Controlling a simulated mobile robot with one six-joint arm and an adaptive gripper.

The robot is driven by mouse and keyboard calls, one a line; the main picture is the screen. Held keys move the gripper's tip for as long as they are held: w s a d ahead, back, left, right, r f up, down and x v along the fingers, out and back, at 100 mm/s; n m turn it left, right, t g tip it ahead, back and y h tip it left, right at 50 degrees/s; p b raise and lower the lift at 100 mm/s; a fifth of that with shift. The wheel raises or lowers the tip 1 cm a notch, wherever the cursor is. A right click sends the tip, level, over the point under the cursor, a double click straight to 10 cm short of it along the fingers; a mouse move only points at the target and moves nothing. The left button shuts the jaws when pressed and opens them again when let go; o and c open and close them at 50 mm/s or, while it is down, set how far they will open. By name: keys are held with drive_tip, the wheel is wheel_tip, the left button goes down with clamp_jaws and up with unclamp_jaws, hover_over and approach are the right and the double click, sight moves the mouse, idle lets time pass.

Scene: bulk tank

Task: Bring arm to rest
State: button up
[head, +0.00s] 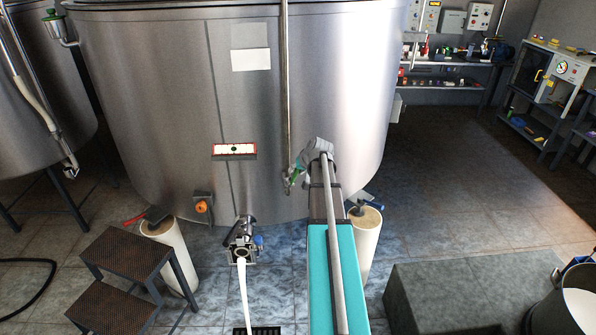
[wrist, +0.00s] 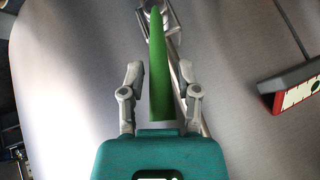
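My arm (head: 324,245) reaches forward to the front of a large steel tank (head: 170,110). My gripper (wrist: 160,74) is open, with one finger on each side of a green tapered handle (wrist: 158,50). Gaps show between the handle and both fingers, so I see no grip on it. In the head view my gripper (head: 292,178) is small beside the lower end of a vertical steel pipe (head: 285,90). A bit of green shows there too. The handle's far end meets a metal fitting (wrist: 172,22).
White liquid (head: 245,295) runs from the outlet valve (head: 243,240) towards a floor drain (head: 256,331). A red-framed gauge (head: 234,151) is on the tank. Steps (head: 125,262) stand left, a dark grey block (head: 450,295) and a bucket (head: 580,300) right. Floor behind the block is clear.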

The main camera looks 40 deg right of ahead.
drive_tip(key=shift+o, duration=0.8)
drive_tip(key=shift+d, duration=0.1)
